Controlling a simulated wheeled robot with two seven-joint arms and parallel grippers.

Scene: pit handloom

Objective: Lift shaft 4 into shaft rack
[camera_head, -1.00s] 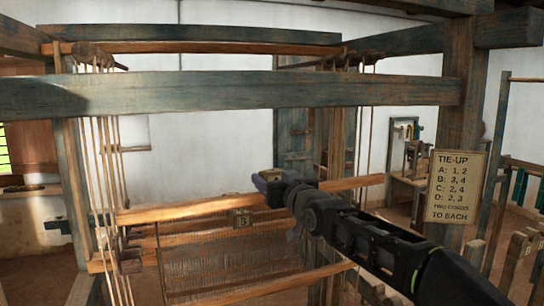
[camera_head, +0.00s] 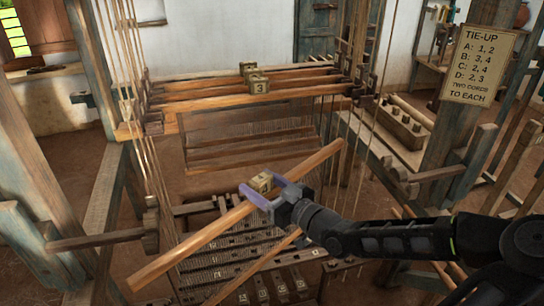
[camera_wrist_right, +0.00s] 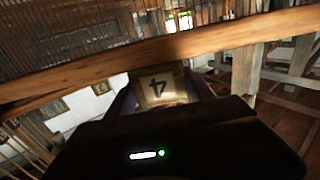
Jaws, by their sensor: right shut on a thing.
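Shaft 4 (camera_head: 195,238) is a long wooden bar with a yellowish block (camera_head: 260,182) at its middle. In the head view it slants from lower left to upper right, in front of the other shafts. My right gripper (camera_head: 272,193) is shut on it at the block. The right wrist view shows the block's "4" label (camera_wrist_right: 158,88) between the jaws, with a wooden bar (camera_wrist_right: 110,65) crossing behind. Further back, several shaft bars (camera_head: 220,104) lie level, one block marked "3" (camera_head: 259,85). I cannot tell which part is the shaft rack. My left gripper is out of view.
Cords (camera_head: 118,60) hang at the left, and more (camera_head: 362,55) at the right. Numbered pieces (camera_head: 262,293) lie low under the held shaft. A wooden side rail (camera_head: 370,140) and a post with a tie-up sign (camera_head: 480,64) stand at the right.

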